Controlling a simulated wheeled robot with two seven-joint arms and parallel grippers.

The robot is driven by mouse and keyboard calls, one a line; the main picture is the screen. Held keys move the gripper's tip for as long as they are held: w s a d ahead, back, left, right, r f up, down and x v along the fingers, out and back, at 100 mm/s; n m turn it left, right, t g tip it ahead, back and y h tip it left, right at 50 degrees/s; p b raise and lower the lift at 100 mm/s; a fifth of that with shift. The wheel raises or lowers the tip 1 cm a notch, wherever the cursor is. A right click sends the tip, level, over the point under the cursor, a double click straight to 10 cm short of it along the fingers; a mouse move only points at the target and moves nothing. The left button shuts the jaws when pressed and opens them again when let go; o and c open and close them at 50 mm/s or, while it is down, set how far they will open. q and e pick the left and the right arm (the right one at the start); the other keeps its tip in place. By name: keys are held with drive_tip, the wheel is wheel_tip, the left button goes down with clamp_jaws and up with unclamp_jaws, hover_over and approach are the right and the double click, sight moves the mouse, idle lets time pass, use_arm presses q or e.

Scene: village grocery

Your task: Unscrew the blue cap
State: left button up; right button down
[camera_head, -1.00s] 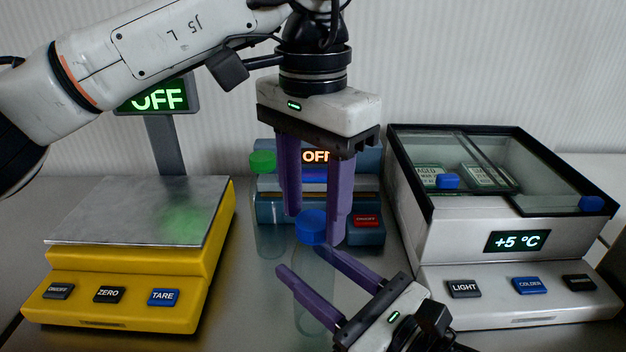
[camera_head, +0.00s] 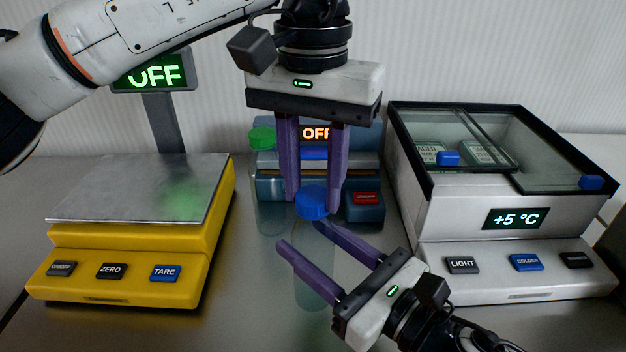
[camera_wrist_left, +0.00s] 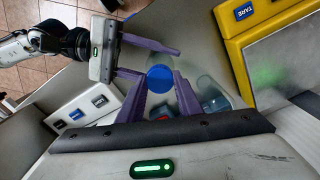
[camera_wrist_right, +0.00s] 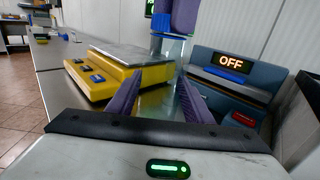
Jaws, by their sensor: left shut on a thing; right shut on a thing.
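The blue cap (camera_head: 312,203) sits on top of a clear, see-through bottle (camera_head: 314,265) that stands upright on the metal counter. My left gripper (camera_head: 314,196) points straight down from above, its purple fingers shut on the blue cap; the cap also shows between the fingers in the left wrist view (camera_wrist_left: 160,78). My right gripper (camera_head: 298,235) comes in from the lower right, its purple fingers shut around the bottle's body below the cap. In the right wrist view the bottle (camera_wrist_right: 172,50) rises between the fingers, with the left fingers above it.
A yellow scale (camera_head: 125,262) stands at left, and a white cooler box (camera_head: 515,255) with a glass lid at right. Behind the bottle are a blue-grey device (camera_head: 366,207) reading OFF and a second clear bottle with a green cap (camera_head: 262,139).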

use_arm(q)
drive_tip(key=n, duration=0.6)
drive_tip(key=shift+n, duration=0.4)
drive_tip(key=n, duration=2.3)
drive_tip(key=shift+r+n, duration=0.1)
drive_tip(key=shift+n, duration=0.2)
drive_tip(key=n, duration=1.2)
drive_tip(key=shift+n, duration=0.4)
drive_tip(key=n, duration=0.6)
